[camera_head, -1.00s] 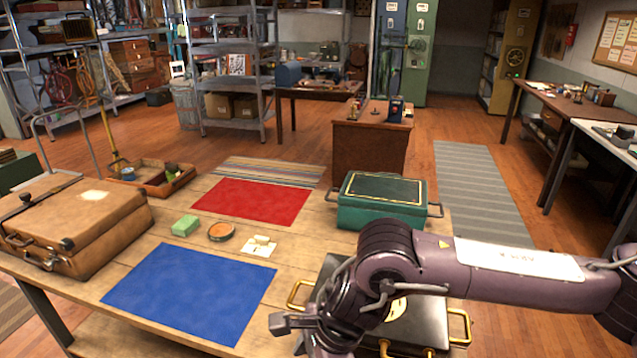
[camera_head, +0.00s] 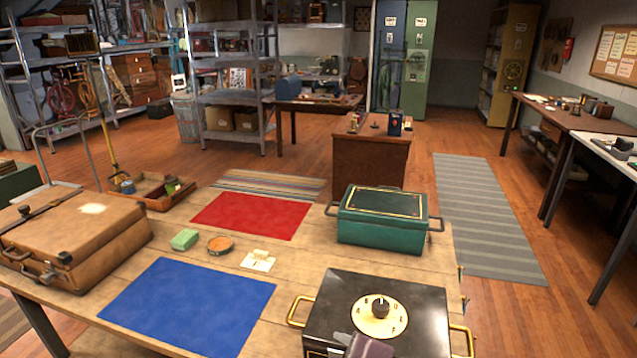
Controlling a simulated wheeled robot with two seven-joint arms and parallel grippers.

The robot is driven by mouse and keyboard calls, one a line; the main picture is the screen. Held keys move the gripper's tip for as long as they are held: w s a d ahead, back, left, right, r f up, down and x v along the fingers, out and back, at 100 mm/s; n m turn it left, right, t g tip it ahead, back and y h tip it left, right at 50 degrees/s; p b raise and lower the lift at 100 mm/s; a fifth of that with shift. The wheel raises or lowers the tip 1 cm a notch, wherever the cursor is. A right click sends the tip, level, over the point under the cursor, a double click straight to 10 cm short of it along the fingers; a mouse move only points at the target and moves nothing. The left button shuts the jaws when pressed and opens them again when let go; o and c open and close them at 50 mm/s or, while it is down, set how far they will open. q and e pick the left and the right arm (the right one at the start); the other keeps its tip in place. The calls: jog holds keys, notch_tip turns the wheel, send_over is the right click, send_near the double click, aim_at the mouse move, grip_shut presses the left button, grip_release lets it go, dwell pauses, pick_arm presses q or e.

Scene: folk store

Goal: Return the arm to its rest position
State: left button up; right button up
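Only a small dark purple piece of my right arm (camera_head: 368,346) shows, at the bottom edge in front of the black box. Whether it is the gripper or a link is hard to tell, and no fingertips show. My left arm is not in view. The black box (camera_head: 335,292) with a cream dial and brass handles stands at the front right of the wooden table (camera_head: 225,262). A green box (camera_head: 382,215) with a handle at each end stands behind it, closed.
A blue mat (camera_head: 190,305) and a red mat (camera_head: 252,215) lie flat on the table. A brown suitcase (camera_head: 75,240) stands at the left.

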jog(key=s+d+f+m+g+h, duration=0.55)
jog(key=s+d+f+m, duration=0.7)
jog(key=d, duration=0.45)
notch_tip(320, 180, down, 30)
jog(key=s+g, duration=0.2)
jog(key=s+d+f, duration=0.3)
jog(key=s+f, duration=1.4)
jog(key=s, duration=0.2)
jog(key=shift+s+f+g+y, duration=0.2)
jog(key=shift+f+g+y, duration=0.15)
jog(key=shift+g, duration=0.1)
